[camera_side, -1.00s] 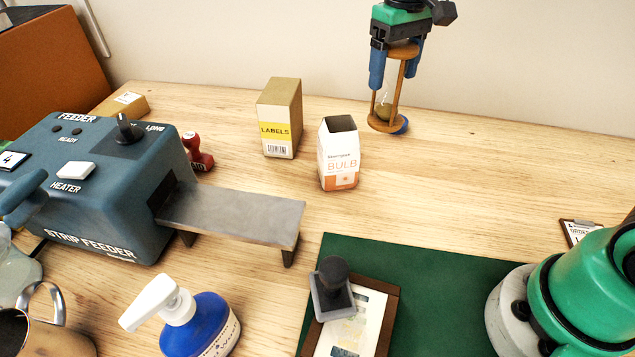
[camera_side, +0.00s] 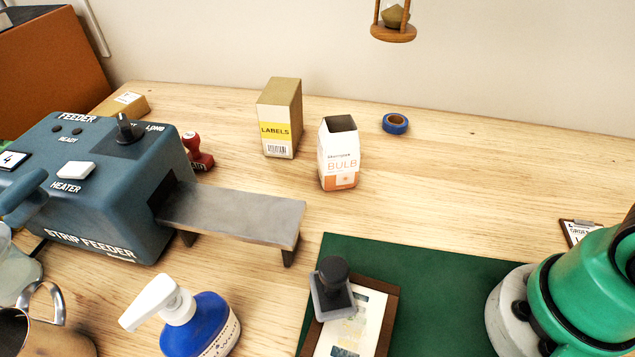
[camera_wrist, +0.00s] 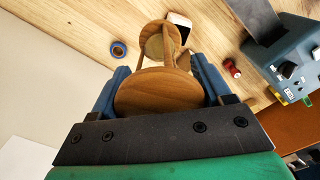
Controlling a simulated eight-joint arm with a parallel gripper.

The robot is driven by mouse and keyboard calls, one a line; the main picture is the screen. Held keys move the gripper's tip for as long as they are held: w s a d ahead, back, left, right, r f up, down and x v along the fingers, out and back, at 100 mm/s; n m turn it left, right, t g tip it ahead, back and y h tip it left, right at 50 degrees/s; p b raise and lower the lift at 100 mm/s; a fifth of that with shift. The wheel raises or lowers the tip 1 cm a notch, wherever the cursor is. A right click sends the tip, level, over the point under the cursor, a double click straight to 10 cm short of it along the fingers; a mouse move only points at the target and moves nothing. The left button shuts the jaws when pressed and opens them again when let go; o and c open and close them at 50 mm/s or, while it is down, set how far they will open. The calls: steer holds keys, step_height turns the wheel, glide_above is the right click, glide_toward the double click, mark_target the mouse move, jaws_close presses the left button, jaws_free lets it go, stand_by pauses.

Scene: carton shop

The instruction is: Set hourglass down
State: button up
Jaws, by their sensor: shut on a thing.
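The hourglass has wooden end discs and posts with sand in its glass. In the side view only its lower end, the hourglass base (camera_side: 393,32), shows at the top edge, well above the table. My gripper is out of the side view. In the wrist view my gripper (camera_wrist: 160,88) has its blue fingers on either side of the hourglass (camera_wrist: 158,90), shut on it. The near wooden disc hides much of the glass. The far disc points down toward the table.
A blue tape roll (camera_side: 395,123) lies on the table (camera_side: 470,170) below the hourglass. A bulb carton (camera_side: 338,155) and a labels box (camera_side: 279,118) stand to its left. The strip feeder (camera_side: 95,190) is further left. A green mat (camera_side: 440,290) lies in front. Bare wood is free right of the tape.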

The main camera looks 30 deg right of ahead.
steer(key=s+a+r+n, duration=0.1)
steer(key=s+a+n, duration=0.6)
steer(key=s+a, duration=0.5)
steer(key=s+a+f+n, duration=0.15)
steer(key=s+n, duration=0.35)
steer(key=s, duration=0.7)
steer(key=shift+n, duration=0.5)
steer(key=f, duration=2.5)
steer(key=shift+s+d, duration=0.1)
steer(key=shift+s, duration=0.25)
steer(key=shift+f, duration=0.1)
steer(key=o, duration=1.2)
steer(key=shift+o, duration=0.2)
